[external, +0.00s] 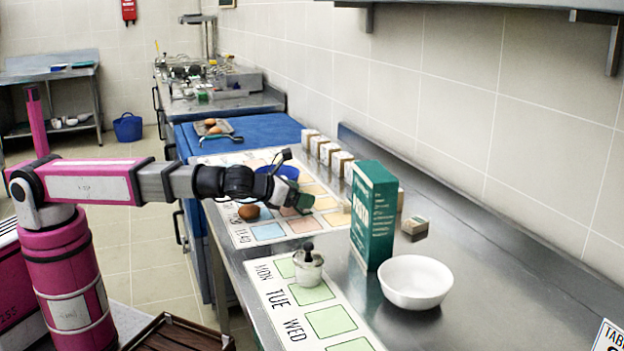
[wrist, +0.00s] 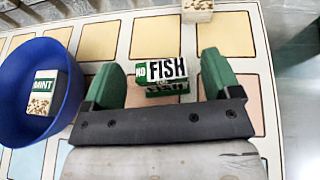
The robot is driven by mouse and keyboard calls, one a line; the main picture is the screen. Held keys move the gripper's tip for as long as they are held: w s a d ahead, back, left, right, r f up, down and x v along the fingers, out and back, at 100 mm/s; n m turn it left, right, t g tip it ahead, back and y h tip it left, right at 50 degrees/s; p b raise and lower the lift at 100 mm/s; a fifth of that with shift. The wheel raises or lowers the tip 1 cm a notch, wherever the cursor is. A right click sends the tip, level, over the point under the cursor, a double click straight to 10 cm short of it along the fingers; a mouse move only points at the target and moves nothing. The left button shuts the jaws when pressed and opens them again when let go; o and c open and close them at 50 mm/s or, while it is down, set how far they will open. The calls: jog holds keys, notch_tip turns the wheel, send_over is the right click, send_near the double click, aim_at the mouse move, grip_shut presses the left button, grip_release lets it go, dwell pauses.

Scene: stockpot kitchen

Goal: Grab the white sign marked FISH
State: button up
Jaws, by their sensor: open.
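The FISH sign (wrist: 167,70) shows in the wrist view as a small white block face with bold black letters. A green patch reading NO is at its left, and a green and white lower part lies below it. My gripper (wrist: 160,76) is open, with one green finger on each side of the sign. In the external view my gripper (external: 300,200) is low over the coloured grid mat, and I cannot make out the sign there.
A blue bowl (wrist: 22,95) holding a MINT box (wrist: 42,92) stands close left of my gripper. A brown egg (external: 249,212) lies on the mat (external: 240,234). A tall green box (external: 373,215), a white bowl (external: 415,282) and a lidded pot (external: 308,268) stand nearer the camera.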

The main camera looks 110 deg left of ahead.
jog(key=x, duration=0.3)
jog(key=shift+w, duration=0.1)
jog(key=c, duration=1)
